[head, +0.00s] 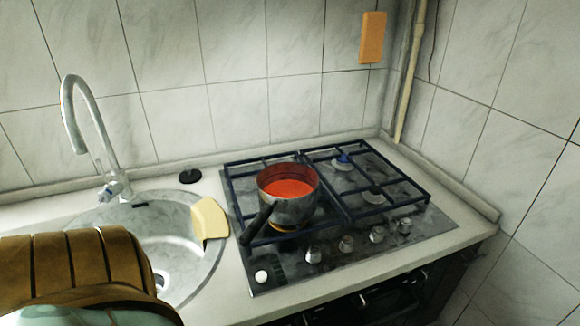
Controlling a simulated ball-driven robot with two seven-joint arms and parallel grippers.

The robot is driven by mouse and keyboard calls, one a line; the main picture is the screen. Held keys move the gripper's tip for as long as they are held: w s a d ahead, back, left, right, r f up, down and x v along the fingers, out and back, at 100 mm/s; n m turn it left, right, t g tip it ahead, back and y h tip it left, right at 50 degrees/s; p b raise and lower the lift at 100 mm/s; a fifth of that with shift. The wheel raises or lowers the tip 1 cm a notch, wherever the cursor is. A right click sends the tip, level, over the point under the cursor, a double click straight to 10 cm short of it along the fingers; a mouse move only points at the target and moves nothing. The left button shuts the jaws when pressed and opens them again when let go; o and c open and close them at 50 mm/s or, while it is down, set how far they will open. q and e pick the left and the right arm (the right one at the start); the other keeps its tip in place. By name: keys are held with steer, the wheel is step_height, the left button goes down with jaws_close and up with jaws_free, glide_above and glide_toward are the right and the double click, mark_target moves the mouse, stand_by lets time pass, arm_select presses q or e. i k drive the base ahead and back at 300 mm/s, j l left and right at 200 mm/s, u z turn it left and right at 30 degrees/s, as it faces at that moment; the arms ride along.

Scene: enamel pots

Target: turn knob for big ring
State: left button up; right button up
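A gas hob (440,222) with dark grates is set in the counter. Along its front edge is a row of several metal knobs, from the leftmost knob (313,255) to the rightmost knob (404,225). I cannot tell how far each knob is turned. A metal pot (290,211) with red-orange contents stands upright on the left grate, its dark handle pointing to the front left. An orange-yellow glow (283,226) shows beneath it. The pot hides most of the burners on the left side. Neither of my grippers is in view.
A round white knob or button (261,276) is at the hob's front left corner. The sink (190,240) with a tall faucet (92,125) is to the left, a pale yellow board (209,219) on its rim. A brown banded shape fills the lower left. The counter's front strip is clear.

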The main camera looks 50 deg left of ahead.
mark_target(346, 248)
steer(key=u, duration=1.05)
